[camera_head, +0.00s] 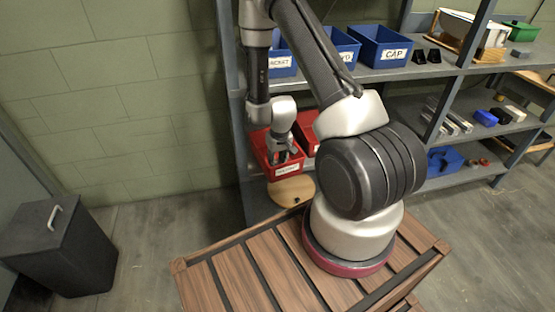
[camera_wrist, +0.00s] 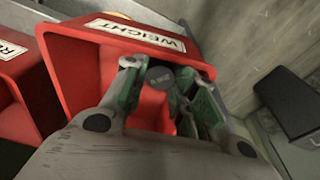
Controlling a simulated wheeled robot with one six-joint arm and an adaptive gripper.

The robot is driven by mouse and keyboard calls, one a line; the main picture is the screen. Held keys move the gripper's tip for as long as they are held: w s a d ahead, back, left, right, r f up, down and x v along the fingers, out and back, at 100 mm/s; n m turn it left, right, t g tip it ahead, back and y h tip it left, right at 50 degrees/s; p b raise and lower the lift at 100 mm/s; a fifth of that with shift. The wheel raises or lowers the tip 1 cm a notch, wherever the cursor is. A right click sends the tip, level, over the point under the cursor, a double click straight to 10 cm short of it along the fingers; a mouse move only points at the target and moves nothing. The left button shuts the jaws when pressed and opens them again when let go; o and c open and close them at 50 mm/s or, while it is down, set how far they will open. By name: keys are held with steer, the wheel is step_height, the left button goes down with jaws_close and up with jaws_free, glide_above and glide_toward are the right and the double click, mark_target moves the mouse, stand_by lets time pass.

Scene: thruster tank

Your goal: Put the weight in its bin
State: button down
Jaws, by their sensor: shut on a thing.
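The weight (camera_wrist: 161,77) is a dark grey round piece held between the green-padded fingers of my gripper (camera_wrist: 170,82) in the wrist view. A red bin (camera_wrist: 88,65) labelled WEIGHT lies around and below the fingers in that view. In the head view, my gripper (camera_head: 284,157) points down at the red bin (camera_head: 262,152) on the middle shelf, its fingertips over or inside the opening. The weight is hidden in the head view. I cannot tell whether it touches the bin floor.
Another red bin (camera_head: 306,124) stands right beside it; its edge also shows in the wrist view (camera_wrist: 22,110). Blue bins, one labelled CAP (camera_head: 383,47), stand on the shelf above. A round wooden disc (camera_head: 292,190) is below the bin. A dark lidded box (camera_head: 62,246) stands on the floor at left.

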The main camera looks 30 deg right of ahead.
steer(key=shift+f, duration=0.35)
steer(key=c, duration=1.1)
jaws_free()
steer(key=shift+c, duration=0.2)
steer(key=shift+r, duration=0.1)
